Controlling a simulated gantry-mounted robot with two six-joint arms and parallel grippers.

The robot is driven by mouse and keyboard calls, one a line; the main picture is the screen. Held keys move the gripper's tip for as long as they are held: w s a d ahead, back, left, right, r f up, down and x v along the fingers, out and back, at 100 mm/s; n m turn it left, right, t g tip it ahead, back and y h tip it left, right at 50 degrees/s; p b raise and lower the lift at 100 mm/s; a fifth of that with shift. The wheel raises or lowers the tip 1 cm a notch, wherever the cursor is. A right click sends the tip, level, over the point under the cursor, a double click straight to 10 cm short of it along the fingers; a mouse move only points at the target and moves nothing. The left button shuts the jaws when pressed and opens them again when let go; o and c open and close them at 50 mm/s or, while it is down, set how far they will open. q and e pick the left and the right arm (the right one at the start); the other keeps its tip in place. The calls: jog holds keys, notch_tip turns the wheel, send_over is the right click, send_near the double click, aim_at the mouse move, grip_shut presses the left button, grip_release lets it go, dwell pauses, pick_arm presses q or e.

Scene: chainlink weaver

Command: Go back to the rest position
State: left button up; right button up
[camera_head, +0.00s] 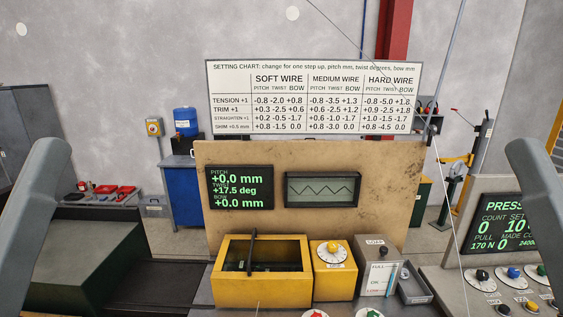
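Grey links of my own arms rise at the left and right edges of the head view. Neither gripper shows, so I cannot see their fingers or whether they hold anything. In front of me stands a tan machine panel (300,158). Its readout (240,188) shows pitch +0.0 mm, twist +17.5 deg and bow +0.0 mm. Beside it is a small screen (322,189) with a zigzag trace. A yellow open-topped box (262,291) sits below, with a dark upright lever (251,250) at it.
A yellow dial box (335,282) and a grey switch box (378,280) stand right of the yellow box, beside a small grey tray (414,285). A press console (500,228) is at the right. A setting chart (314,97) stands behind. A thin wire crosses at right.

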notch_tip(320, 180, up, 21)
jog(key=p, duration=1.7)
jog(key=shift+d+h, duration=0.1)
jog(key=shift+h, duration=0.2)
